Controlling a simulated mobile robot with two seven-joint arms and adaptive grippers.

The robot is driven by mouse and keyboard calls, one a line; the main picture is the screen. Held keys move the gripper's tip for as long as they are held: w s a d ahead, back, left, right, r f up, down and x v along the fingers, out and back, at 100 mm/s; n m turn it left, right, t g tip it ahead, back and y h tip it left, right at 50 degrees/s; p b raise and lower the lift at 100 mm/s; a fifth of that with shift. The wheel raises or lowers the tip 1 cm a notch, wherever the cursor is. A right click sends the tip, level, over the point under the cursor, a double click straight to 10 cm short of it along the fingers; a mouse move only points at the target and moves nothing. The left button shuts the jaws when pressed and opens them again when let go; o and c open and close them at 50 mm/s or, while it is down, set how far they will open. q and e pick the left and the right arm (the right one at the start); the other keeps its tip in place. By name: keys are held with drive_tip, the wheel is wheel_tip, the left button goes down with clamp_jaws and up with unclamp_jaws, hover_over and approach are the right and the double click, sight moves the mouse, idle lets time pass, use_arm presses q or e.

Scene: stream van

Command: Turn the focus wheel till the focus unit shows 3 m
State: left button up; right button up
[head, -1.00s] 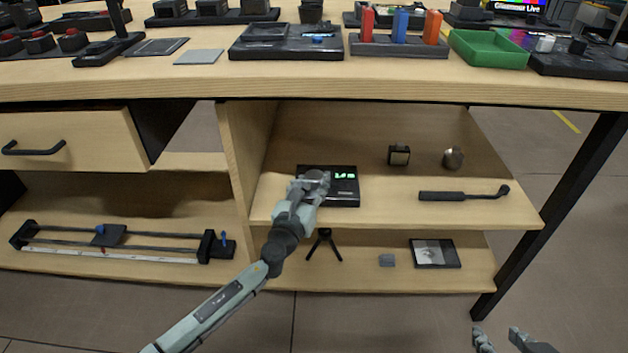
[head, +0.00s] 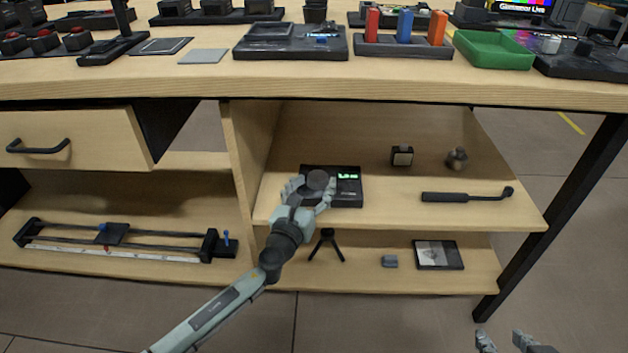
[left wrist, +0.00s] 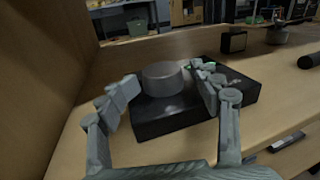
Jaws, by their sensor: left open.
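The focus unit (head: 346,200) is a flat black box on the upper shelf under the table. Its small green display (head: 348,176) is lit, but the figures are too small to read surely. The round grey focus wheel (head: 317,180) stands on the unit's left part; it also shows in the left wrist view (left wrist: 163,77). My left gripper (head: 308,188) is open, with one finger on each side of the wheel. In the left wrist view the fingers (left wrist: 166,92) appear apart from the wheel. My right gripper (head: 503,340) is open and empty at the bottom right.
A wooden divider (head: 246,160) stands left of the unit. A small dark cube (head: 402,156), a round metal item (head: 457,158) and a black rod (head: 465,196) lie to the right. A small tripod (head: 326,244) stands on the lower shelf. The tabletop (head: 300,82) overhangs the shelves.

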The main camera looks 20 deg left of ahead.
use_arm(q)
drive_tip(key=s, duration=1)
drive_tip(key=shift+s+a, duration=0.15)
drive_tip(key=shift+s, duration=0.1)
